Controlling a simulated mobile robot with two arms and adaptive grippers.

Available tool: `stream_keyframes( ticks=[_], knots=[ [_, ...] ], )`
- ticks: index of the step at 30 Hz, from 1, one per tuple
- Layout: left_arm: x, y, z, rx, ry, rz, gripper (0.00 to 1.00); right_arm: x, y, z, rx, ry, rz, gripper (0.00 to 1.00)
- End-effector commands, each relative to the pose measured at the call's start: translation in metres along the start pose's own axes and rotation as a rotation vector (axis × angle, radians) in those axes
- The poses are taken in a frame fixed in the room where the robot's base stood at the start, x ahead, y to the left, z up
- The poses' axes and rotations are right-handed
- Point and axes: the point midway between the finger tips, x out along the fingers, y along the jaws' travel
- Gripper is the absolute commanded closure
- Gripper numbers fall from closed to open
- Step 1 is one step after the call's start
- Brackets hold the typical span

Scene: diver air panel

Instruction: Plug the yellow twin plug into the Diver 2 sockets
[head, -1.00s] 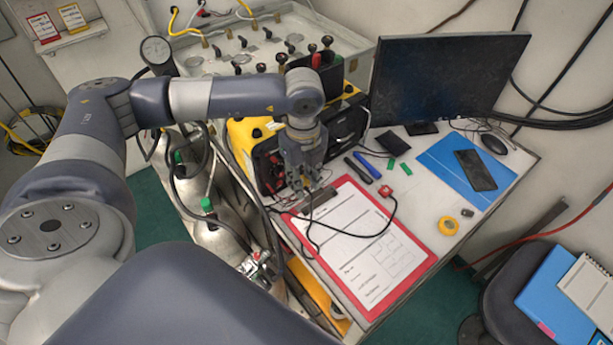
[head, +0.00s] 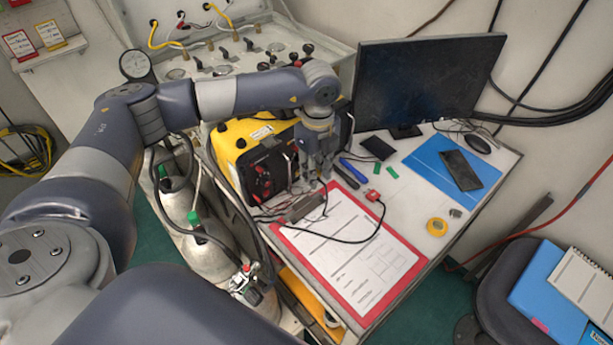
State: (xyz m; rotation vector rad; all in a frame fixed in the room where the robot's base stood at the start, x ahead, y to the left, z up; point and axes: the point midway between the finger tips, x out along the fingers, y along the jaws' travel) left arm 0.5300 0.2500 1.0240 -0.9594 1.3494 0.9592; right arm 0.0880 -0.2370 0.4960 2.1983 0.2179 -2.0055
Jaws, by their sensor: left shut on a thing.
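My left gripper (head: 322,178) points down just right of the black front of the yellow case (head: 232,148), above the top edge of the clipboard. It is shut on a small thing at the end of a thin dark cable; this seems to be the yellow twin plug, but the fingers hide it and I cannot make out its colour. The case front (head: 268,180) carries red fittings and faces the clipboard side. I cannot read any Diver 2 label or tell its sockets apart. My right gripper is not in view.
A monitor (head: 428,85) stands behind. Gas cylinders (head: 209,237) stand left of the desk.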

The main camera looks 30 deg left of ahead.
Motion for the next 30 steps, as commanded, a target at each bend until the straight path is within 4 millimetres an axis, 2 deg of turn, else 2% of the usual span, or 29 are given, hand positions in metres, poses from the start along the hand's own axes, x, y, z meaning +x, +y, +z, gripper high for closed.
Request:
stream_keyframes(
  ticks=[10, 21, 30],
  knots=[
    [0.001, -0.036, -0.001, 0.000, 0.000, -0.001, 1.00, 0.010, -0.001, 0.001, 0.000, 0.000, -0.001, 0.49],
    [0.000, -0.035, 0.037, -0.002, 0.000, 0.000, 1.00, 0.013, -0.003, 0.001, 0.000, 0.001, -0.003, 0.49],
    [0.000, -0.035, 0.052, 0.000, 0.000, 0.000, 1.00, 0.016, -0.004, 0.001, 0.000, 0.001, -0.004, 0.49]
  ],
)
